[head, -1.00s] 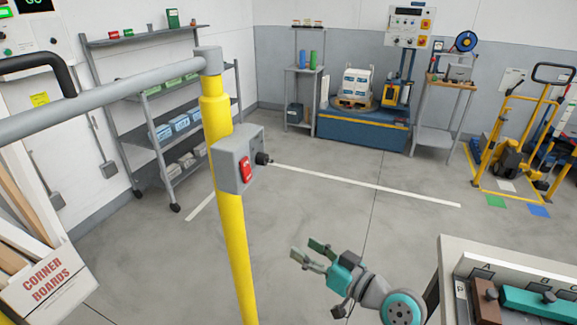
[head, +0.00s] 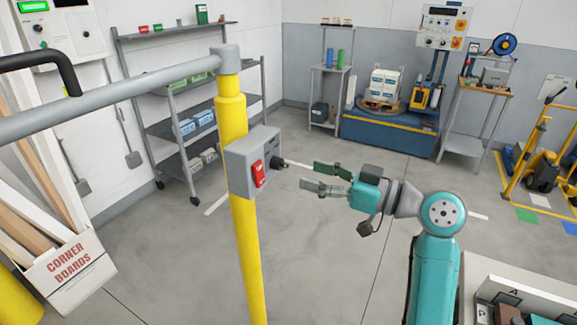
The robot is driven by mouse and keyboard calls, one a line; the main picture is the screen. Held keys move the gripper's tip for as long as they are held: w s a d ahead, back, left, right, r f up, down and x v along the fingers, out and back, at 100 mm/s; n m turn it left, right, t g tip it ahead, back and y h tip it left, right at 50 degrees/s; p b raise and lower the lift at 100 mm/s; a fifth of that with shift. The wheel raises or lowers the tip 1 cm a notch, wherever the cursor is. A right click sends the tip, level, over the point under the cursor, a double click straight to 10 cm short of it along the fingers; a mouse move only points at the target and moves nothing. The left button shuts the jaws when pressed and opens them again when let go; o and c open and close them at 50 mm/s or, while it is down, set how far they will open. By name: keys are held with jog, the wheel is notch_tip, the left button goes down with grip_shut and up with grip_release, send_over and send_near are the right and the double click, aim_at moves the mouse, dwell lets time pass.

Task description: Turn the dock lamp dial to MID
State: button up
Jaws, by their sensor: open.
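A grey control box (head: 241,172) is fixed to the yellow post. A red switch (head: 258,174) is on its front face. A black knob (head: 279,161), which looks like the lamp dial, sticks out from its right side. No MID mark or pointer on it can be read from here. My gripper (head: 310,174) is to the right of the knob, its fingers pointing left toward it. The jaws are open and empty, with a small gap between fingertips and knob.
A grey rail (head: 130,95) joins the post top from the left. A box marked CORNER BOARDS (head: 70,268) stands at lower left. A grey shelf rack (head: 180,130) is behind the post. A bench (head: 535,293) is at lower right. The floor around the post is clear.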

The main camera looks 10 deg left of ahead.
aim_at(287, 167)
jog(key=x, duration=0.7)
jog(key=shift+c, duration=0.3)
grip_shut()
